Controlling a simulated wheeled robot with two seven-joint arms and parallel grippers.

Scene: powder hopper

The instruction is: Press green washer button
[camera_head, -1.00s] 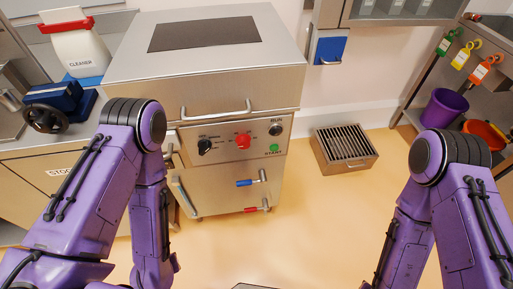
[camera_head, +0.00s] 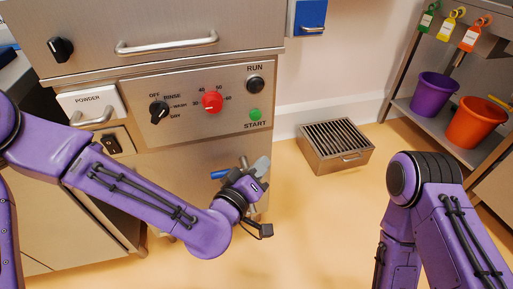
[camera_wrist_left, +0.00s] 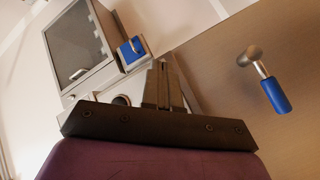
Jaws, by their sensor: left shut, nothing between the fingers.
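The green START button (camera_head: 255,114) is at the lower right of the washer's control panel (camera_head: 190,132), with a dark RUN fitting (camera_head: 255,84) above it. My left gripper (camera_head: 262,164) is in front of the washer's lower right side, below the green button and apart from it in the picture. Its fingers are shut and empty, and they also show in the left wrist view (camera_wrist_left: 163,72). I cannot make out the green button in the left wrist view. Only the arm of my right gripper shows, at the right of the head view.
A red knob (camera_head: 212,102) and a black selector (camera_head: 159,111) sit left of the button. A blue-handled valve (camera_wrist_left: 274,95) is beside my left gripper. A floor grate box (camera_head: 336,146) stands to the right, with purple (camera_head: 433,94) and orange (camera_head: 476,121) buckets on a shelf.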

